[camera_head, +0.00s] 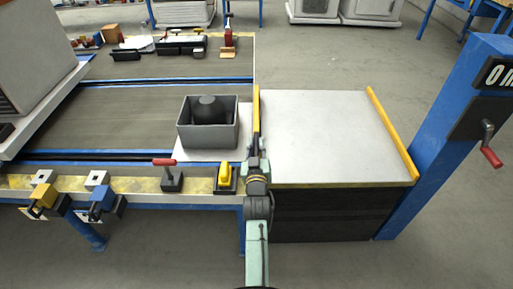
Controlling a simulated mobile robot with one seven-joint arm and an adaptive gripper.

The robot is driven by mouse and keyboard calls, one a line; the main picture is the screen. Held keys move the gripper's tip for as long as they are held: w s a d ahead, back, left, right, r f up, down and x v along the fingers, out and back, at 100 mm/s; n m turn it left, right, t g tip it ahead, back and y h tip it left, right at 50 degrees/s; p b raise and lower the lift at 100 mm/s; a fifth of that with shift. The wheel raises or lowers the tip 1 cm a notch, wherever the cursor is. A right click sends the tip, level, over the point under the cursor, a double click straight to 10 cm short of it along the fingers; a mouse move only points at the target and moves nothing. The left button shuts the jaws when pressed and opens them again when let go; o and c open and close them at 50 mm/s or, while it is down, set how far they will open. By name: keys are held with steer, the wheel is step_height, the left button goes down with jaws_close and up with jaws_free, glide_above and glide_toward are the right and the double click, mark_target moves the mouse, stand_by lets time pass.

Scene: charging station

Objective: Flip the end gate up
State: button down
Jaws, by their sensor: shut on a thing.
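A narrow yellow bar, which I take for the end gate (256,108), runs along the right end of the grey bench, beside the white-topped platform. It looks raised on edge, but its exact tilt is hard to tell from above. My gripper (257,160) is at the near end of this bar, with my arm reaching in from the bottom of the picture. The jaws are closed on the bar's near end; the fingertips are small and partly hidden by the wrist.
A grey bin (208,139) with a dark round object stands left of the gate. A red-handled lever (169,173) and a yellow switch (225,176) sit on the front edge. The platform top (320,130) is clear, with a yellow rail (392,135) and blue post (450,140) beyond.

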steer(key=shift+a+r, duration=0.1)
steer(key=shift+r, duration=0.45)
steer(key=c, duration=1.7)
jaws_free()
steer(key=shift+o, duration=0.7)
steer(key=shift+f, duration=0.3)
steer(key=shift+s+f, duration=0.1)
steer(key=shift+s, duration=0.35)
steer(key=s, duration=0.6)
steer(key=shift+s, duration=0.3)
